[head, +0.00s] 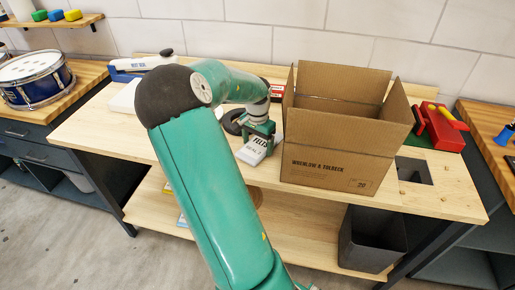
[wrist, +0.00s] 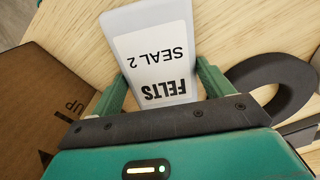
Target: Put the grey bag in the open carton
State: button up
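The grey bag (head: 256,148) is a small pale packet marked "FELTS SEAL 2". In the wrist view the bag (wrist: 155,55) lies between my two fingers, with a fingertip against each side. My gripper (wrist: 160,72) appears shut on it. In the head view my gripper (head: 262,134) is left of the open carton, over the bench. I cannot tell whether the bag touches the bench top. The open brown carton (head: 330,168) stands upright with its flaps up. Its floor is hidden. Part of a brown carton side (wrist: 40,100) shows at the left of the wrist view.
A dark ring-shaped thing (wrist: 280,82) lies right of the bag in the wrist view. Right of the carton are a square hole (head: 414,171) in the bench (head: 450,200) and a red object (head: 438,128). A red box (head: 277,92) stands behind my gripper. A dark bin (head: 370,240) stands below.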

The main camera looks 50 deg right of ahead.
aim_at(256, 146)
jog(key=shift+r, duration=0.15)
jog(key=shift+c, duration=0.5)
jog(key=shift+w+r, duration=0.15)
jog(key=shift+r, duration=0.05)
notch_tip(256, 146, up, 6)
jog(key=shift+r, duration=0.25)
jog(key=w+a, duration=0.4)
jog(key=w, duration=0.5)
jog(key=w+a, duration=0.4)
jog(key=w, duration=0.5)
jog(key=shift+f, duration=0.15)
